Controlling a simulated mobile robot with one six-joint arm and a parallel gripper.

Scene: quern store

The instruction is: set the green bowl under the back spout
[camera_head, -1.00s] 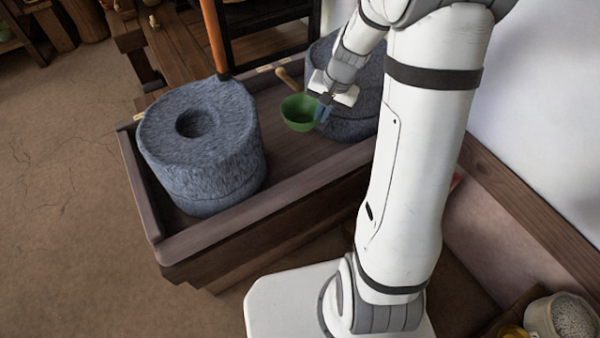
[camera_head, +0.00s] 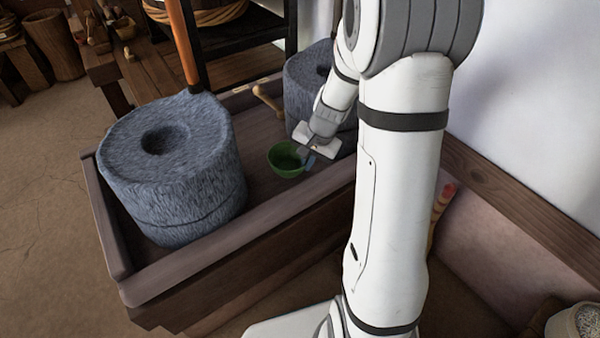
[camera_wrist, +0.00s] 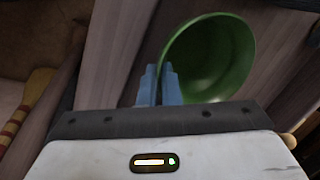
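The green bowl (camera_head: 284,166) is over the right part of the wooden trough, near its front wall. It also shows in the wrist view (camera_wrist: 222,60), its inside facing the camera. My gripper (camera_head: 308,158) is at its right side in the head view. In the wrist view my blue fingers (camera_wrist: 158,85) are close together at the bowl's rim, shut on it. I cannot tell whether the bowl touches the trough floor. The right grey quern (camera_head: 303,82) stands behind my gripper, partly hidden by my arm. I cannot make out a back spout for certain.
A large grey quern (camera_head: 175,180) fills the trough's left part. A wooden peg (camera_head: 267,101) sticks out by the right quern. The trough's front wall (camera_head: 215,245) runs close below the bowl. A red-tipped stick (camera_head: 441,205) leans beyond my arm.

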